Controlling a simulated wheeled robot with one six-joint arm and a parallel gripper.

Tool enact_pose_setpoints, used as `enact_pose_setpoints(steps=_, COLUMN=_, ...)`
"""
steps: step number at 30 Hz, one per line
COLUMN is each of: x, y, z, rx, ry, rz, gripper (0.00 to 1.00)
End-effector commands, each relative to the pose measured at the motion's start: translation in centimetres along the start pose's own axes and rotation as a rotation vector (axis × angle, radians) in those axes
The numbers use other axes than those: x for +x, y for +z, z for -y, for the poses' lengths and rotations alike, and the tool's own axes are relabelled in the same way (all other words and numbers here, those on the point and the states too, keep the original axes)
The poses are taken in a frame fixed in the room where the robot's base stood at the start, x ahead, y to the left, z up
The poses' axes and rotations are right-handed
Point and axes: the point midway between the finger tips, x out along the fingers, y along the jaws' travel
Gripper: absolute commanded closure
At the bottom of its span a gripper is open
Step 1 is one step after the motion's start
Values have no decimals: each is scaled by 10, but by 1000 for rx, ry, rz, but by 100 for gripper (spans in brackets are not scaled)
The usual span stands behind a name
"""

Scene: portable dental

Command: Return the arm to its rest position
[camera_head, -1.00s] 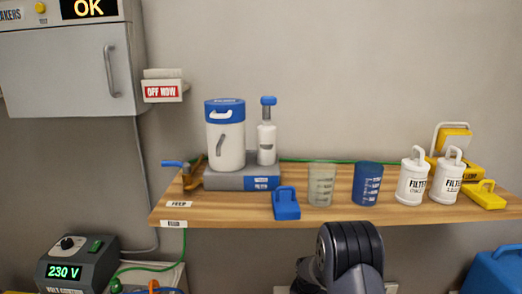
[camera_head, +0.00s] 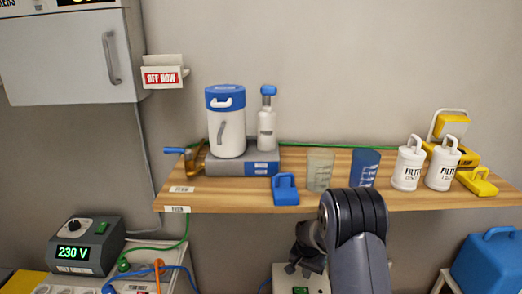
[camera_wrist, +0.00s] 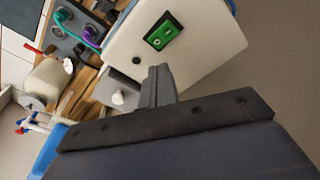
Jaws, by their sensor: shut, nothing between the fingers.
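My arm rises at the bottom right of the head view, in front of the shelf's front edge. Its end shows as a dark shape left of the thick black-ringed joint, and the fingers cannot be made out there. In the wrist view my gripper (camera_wrist: 158,85) is shut, its fingers together and empty. Beyond the fingertips is a pale box with a green switch (camera_wrist: 163,31), apart from them as far as I can tell.
A wooden shelf (camera_head: 235,198) holds a blue-lidded canister (camera_head: 226,130), two cups, two white filters (camera_head: 408,168) and yellow blocks. A 230 V controller (camera_head: 85,245) stands lower left. A blue container (camera_head: 488,262) is at lower right. The wall above the shelf is clear.

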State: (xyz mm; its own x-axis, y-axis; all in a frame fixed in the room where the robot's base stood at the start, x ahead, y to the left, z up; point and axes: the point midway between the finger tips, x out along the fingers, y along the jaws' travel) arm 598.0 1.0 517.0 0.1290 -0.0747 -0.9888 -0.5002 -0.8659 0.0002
Motion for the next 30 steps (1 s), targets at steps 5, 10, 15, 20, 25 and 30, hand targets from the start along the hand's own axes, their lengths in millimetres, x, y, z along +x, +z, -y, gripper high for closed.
enact_pose_setpoints(steps=5, x=-2, y=0, z=0, rx=0, ry=0, rz=0, gripper=100)
enact_pose_setpoints(steps=10, x=-2, y=0, z=0, rx=0, ry=0, rz=0, gripper=100)
enact_pose_setpoints(steps=15, x=6, y=1, z=0, rx=0, ry=0, rz=0, gripper=100)
enact_pose_setpoints(steps=20, x=23, y=4, z=0, rx=0, ry=0, rz=0, gripper=100)
enact_pose_setpoints(steps=25, x=47, y=7, z=0, rx=-1, ry=1, rz=1, gripper=100)
enact_pose_setpoints(steps=30, x=66, y=10, z=0, rx=0, ry=0, rz=0, gripper=100)
